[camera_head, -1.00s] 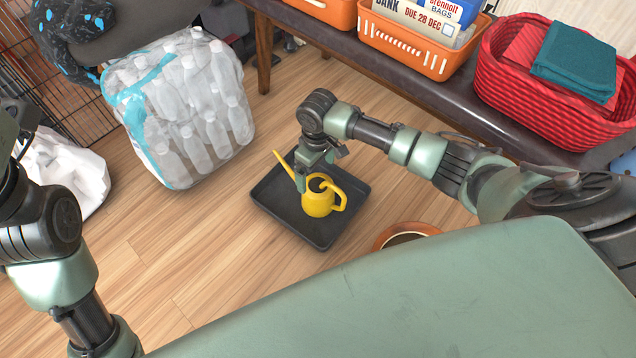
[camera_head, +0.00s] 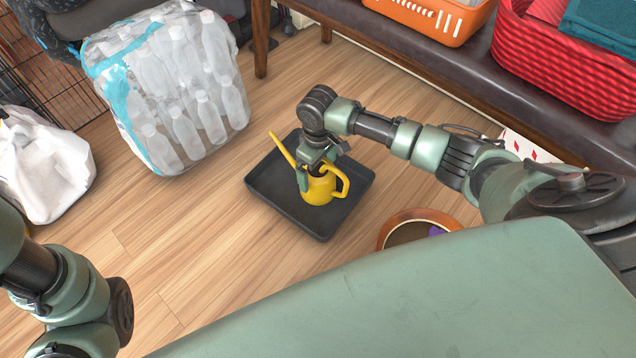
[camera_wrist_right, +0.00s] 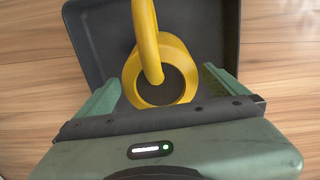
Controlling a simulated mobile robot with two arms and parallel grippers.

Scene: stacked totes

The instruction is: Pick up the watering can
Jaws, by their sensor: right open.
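The yellow watering can (camera_head: 321,190) stands upright in a shallow dark tray (camera_head: 323,229) on the wooden floor. Its long spout points up to the left and its handle is on the right. My right gripper (camera_head: 316,182) is open and comes down from above at the can's top. In the right wrist view the can (camera_wrist_right: 160,88) shows its round dark opening and yellow top handle between the two green fingers (camera_wrist_right: 160,92). I cannot tell whether the fingers touch it. The left arm shows at the left edge, but its gripper is out of view.
A brown round container (camera_head: 418,218) is right of the tray. A dark bench (camera_head: 450,75) with baskets runs behind.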

